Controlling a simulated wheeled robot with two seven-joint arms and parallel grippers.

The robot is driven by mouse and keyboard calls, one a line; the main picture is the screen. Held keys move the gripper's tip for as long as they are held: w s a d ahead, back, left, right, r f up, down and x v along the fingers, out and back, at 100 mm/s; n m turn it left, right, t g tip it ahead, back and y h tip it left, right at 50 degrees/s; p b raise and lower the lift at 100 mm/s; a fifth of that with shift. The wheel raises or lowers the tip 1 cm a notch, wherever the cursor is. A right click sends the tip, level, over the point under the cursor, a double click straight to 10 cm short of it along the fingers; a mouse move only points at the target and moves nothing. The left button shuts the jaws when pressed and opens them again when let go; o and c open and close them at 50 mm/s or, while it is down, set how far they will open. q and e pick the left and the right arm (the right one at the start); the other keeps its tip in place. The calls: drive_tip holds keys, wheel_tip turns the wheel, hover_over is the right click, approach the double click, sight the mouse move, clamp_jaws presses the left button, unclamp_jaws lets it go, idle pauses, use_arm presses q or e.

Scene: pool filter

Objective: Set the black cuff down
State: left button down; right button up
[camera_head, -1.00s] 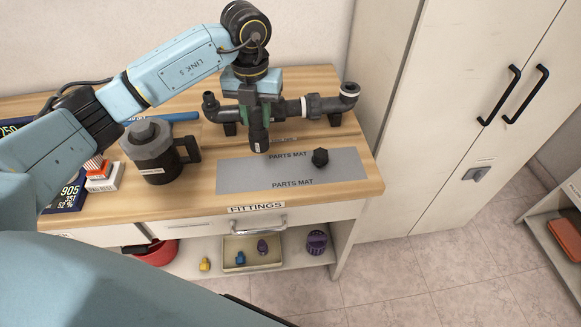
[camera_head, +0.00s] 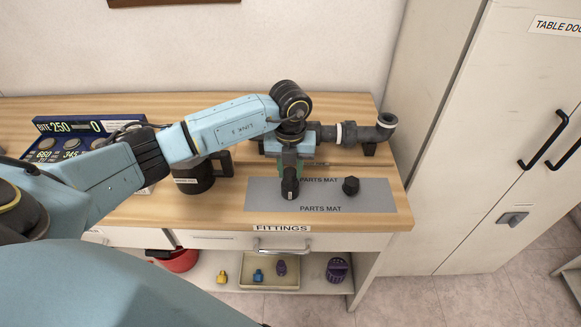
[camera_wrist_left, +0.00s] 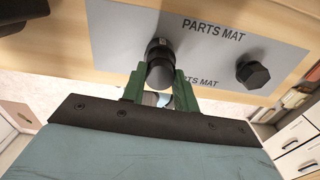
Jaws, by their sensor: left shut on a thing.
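My left gripper (camera_head: 291,163) points down over the left part of the grey parts mat (camera_head: 375,204). Its green fingers are shut on the black cuff (camera_head: 290,187). In the left wrist view the cuff (camera_wrist_left: 160,62) sits between the two green fingers (camera_wrist_left: 160,88), with the mat (camera_wrist_left: 215,62) behind it. Whether the cuff touches the mat is not clear. A black hex-headed fitting (camera_head: 351,186) stands on the mat to the right of the cuff and apart from it. My right gripper is out of view.
A grey pipe assembly (camera_head: 330,133) with an upturned elbow lies behind the mat. A dark pot with a handle (camera_head: 194,178) stands to the left, partly behind my arm. The mat's right end is clear. A shelf below holds a tray (camera_head: 268,284) of small fittings.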

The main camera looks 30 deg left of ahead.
use_arm(q)
drive_tip(key=c, duration=1.1)
unclamp_jaws()
drive_tip(key=shift+f, duration=0.1)
wheel_tip(320, 180, up, 12)
drive_tip(key=shift+r, duration=0.2)
